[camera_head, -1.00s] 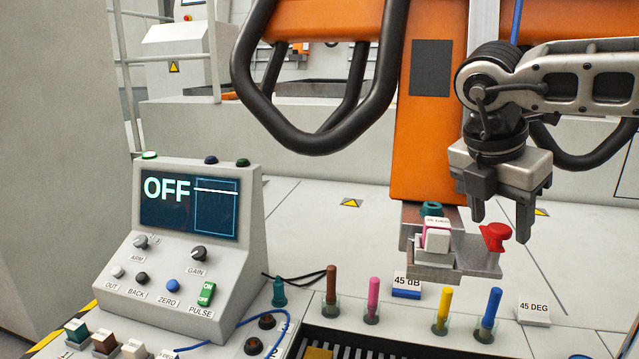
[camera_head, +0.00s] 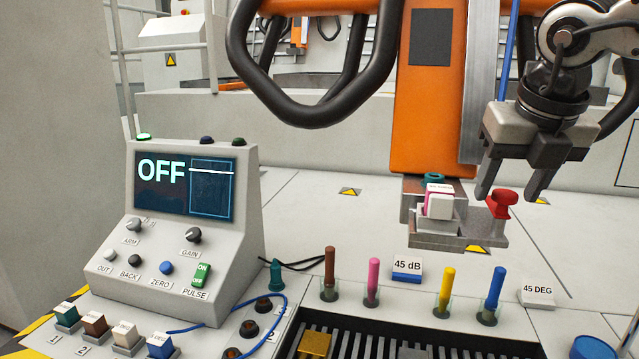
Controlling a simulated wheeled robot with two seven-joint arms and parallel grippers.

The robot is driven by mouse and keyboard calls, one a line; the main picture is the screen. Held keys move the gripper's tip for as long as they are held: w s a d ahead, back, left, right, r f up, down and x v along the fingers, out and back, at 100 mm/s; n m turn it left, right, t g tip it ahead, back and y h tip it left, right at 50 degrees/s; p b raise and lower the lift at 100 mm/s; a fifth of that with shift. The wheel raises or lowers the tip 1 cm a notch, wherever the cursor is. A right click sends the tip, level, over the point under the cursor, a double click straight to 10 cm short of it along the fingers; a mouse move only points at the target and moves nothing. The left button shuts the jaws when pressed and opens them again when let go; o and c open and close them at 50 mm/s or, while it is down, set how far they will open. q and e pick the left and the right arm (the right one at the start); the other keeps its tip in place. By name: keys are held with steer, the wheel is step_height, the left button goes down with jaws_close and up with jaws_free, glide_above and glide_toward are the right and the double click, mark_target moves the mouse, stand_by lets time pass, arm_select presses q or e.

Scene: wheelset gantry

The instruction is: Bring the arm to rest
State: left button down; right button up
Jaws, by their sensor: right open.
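My right gripper (camera_head: 513,198) comes in from the right side of the head view. Its two fingers point down and stand apart, with nothing held between them. It hangs just above and beside the red knob (camera_head: 502,202) on the grey bracket at the foot of the orange column (camera_head: 425,120). I cannot tell whether a finger touches the knob. A pink and white block (camera_head: 438,203) sits on the bracket to the left of the gripper. My left gripper is not in view.
A grey console (camera_head: 190,240) with a screen reading OFF stands at left. Brown, pink, yellow and blue (camera_head: 493,290) sticks stand upright in holders in front. Labels read 45 dB (camera_head: 407,268) and 45 DEG (camera_head: 537,293).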

steer(key=n+p, duration=0.1)
steer(key=n+y+p, duration=0.1)
steer(key=n, duration=0.1)
steer(key=shift+d+r, duration=0.15)
steer(key=shift+r, duration=0.15)
steer(key=n+y+p, duration=0.1)
steer(key=n+p, duration=0.1)
steer(key=shift+p, duration=0.3)
steer(key=shift+d+n+p, duration=0.1)
steer(key=shift+n+p, duration=0.3)
steer(key=shift+f, duration=0.1)
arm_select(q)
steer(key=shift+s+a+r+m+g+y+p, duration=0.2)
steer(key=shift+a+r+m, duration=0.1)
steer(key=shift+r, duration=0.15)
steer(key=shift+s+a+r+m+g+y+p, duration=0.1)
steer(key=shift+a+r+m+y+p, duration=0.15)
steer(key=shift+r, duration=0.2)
arm_select(e)
steer(key=shift+f+n+g+y, duration=0.2)
steer(key=shift+n+g+y, duration=0.1)
steer(key=shift+n, duration=0.2)
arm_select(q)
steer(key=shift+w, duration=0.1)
